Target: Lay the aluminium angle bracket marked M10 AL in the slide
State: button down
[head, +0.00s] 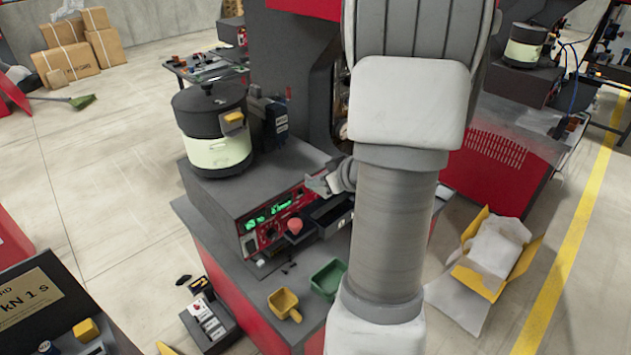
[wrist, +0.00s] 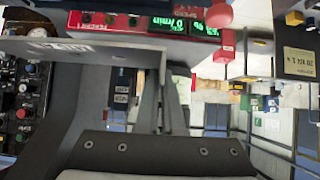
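In the head view a light grey angled piece, which looks like the aluminium bracket (head: 317,184), is at the end of my gripper (head: 335,181), above the feeder's front. In the wrist view the grey bracket (wrist: 112,56) is large and close, with blurred dark lettering that I cannot read. My gripper's narrow fingers (wrist: 165,105) are close together at its right edge and appear shut on it. The dark, open-topped slide (head: 331,213) sits just below the bracket in the head view. The bracket is apart from it as far as I can tell.
A red control panel (head: 262,226) with green displays and a red button (head: 294,226) is left of the slide. The bowl feeder (head: 213,130) stands behind. A yellow bin (head: 284,304) and a green bin (head: 327,278) are in front. My arm hides the right side.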

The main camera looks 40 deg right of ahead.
jog(key=b, duration=0.4)
send_over(306, 213)
jog(key=s+d, duration=0.1)
jog(key=s, duration=0.2)
jog(key=shift+f, duration=2.9)
jog(key=shift+w, duration=0.2)
jog(key=shift+p, duration=0.75)
jog(key=shift+f+b, duration=1.15)
jog(key=shift+f, duration=0.55)
jog(key=c, duration=1)
grip_release()
jog(key=shift+o, duration=0.2)
jog(key=shift+f, duration=0.1)
jog(key=shift+s+a, duration=0.1)
jog(key=shift+a, duration=0.1)
jog(key=p+v, duration=0.2)
jog(key=v, duration=1.5)
jog(key=shift+d+r+p, duration=0.3)
jog(key=shift+r, duration=0.05)
